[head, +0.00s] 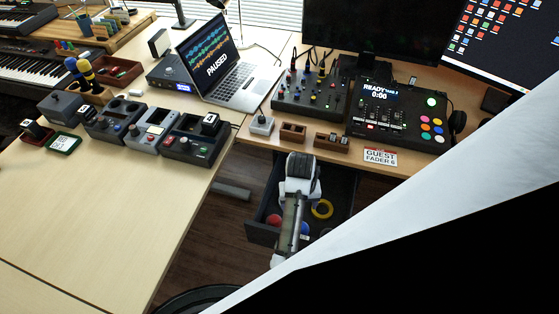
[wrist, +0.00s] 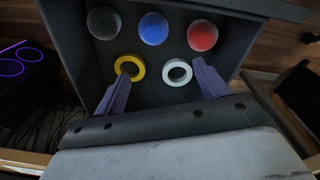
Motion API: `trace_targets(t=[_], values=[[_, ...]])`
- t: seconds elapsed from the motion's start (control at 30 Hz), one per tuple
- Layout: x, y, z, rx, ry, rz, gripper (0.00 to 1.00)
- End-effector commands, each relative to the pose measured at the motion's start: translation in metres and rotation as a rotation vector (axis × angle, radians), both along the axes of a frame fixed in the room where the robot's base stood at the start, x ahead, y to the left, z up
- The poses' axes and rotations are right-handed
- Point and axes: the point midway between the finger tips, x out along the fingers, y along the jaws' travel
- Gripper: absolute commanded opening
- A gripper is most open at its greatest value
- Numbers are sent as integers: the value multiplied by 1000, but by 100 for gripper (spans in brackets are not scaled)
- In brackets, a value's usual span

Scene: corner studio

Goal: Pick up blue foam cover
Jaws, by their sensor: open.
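The blue foam cover (wrist: 153,28) is a round ball in an open dark drawer (wrist: 185,94), in the back row between a grey foam cover (wrist: 104,23) and a red foam cover (wrist: 202,35). In the head view, a small part of the blue cover (head: 305,228) shows beside my arm; the red cover (head: 273,221) lies left of it. My gripper (wrist: 162,75) is open and empty over the drawer. Its fingers are spread wide, pointing toward the row of covers, with the blue cover beyond and between them. Its fingertips are not clear in the head view.
A yellow ring (wrist: 130,67) and a white ring (wrist: 178,72) lie in the drawer near my fingertips. The drawer walls stand close around. Above the drawer, the desk holds a mixer (head: 310,97), a button console (head: 398,115) and small wooden boxes (head: 293,132).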

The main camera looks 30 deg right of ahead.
Motion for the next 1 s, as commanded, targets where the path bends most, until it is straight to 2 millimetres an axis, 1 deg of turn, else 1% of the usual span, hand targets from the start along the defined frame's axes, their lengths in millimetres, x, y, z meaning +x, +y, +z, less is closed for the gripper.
trace_targets(t=[0.03, 0.13, 0.3, 0.33, 0.5, 0.6, 0.77, 1.0], values=[[-12, -1, -3, 26, 25, -21, 74], [-22, -2, -13, 49, 46, -37, 74], [-23, -2, -44, 52, 48, -38, 74], [-23, -2, -47, 53, 49, -38, 74], [-23, -3, -77, 51, 47, -37, 74], [-23, -3, -87, 49, 46, -36, 74], [-24, -3, -97, 49, 45, -36, 74], [-28, -4, -132, 49, 46, -36, 74]])
